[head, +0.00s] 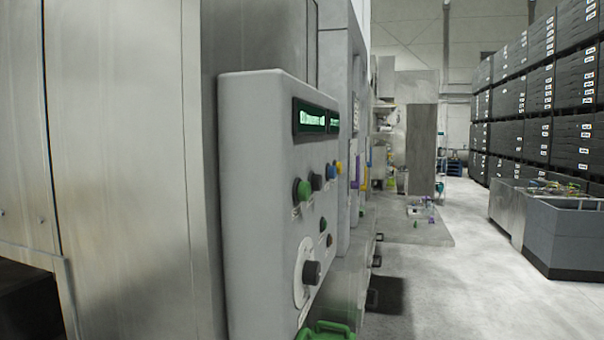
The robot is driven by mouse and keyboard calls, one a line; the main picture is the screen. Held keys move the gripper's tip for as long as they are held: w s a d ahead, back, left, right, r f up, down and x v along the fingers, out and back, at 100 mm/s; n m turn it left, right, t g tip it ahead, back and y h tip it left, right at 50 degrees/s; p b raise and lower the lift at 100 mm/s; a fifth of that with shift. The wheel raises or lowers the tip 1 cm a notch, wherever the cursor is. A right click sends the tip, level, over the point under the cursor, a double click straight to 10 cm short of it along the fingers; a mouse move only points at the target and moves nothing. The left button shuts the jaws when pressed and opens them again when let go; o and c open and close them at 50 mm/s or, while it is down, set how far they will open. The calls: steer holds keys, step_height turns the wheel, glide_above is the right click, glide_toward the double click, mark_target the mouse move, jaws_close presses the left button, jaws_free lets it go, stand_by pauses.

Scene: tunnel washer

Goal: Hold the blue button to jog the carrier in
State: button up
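The control box (262,200) is light grey and stands close in front, its button face turned to the right and seen at a steep angle. A row of buttons runs along that face. The blue button (331,171) sits between a dark button (317,182) and a yellow button (339,167). A green button (302,191) is nearest in the row. A display (315,118) with green lit text is above; the text is too small to read surely. I cannot make out the carrier. My gripper is not in view.
A black rotary knob (311,272) and a green looped part (326,330) are low on or near the box. Steel panels (120,160) fill the left. The floor (450,280) is open to the right, with grey bins (565,235) and stacked dark crates (540,90) beyond.

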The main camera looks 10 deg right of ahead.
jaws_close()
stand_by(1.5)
